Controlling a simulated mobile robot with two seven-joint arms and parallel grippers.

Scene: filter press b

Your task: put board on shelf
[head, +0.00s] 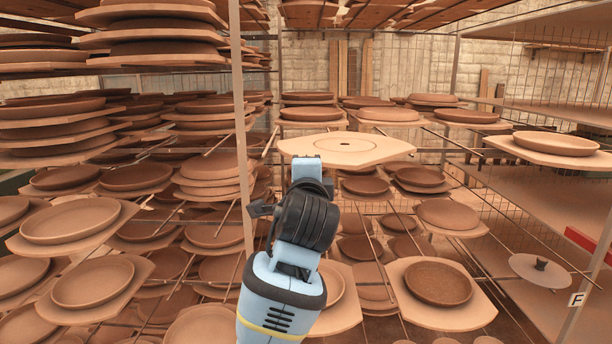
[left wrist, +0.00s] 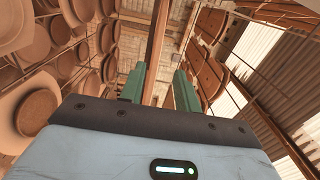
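The board (head: 388,152) is a pale, bare, eight-sided plate with a ring mark and a small dark centre. It is level in the middle of the head view, at shelf height between rack rods. One blue and black arm, which I take as my right, rises from below; its gripper (head: 318,168) is at the board's near edge and appears shut on it. Its fingertips are hidden. Whether the board touches the rods cannot be told. My left gripper (left wrist: 158,88) shows only in the left wrist view, its green fingers apart with nothing between them.
Racks of boards with round clay plates (head: 78,221) fill the left. More loaded boards (head: 441,285) lie below and right of the arm. A metal upright (head: 240,120) stands left of the board. A shelf (head: 520,210) at the right has free room.

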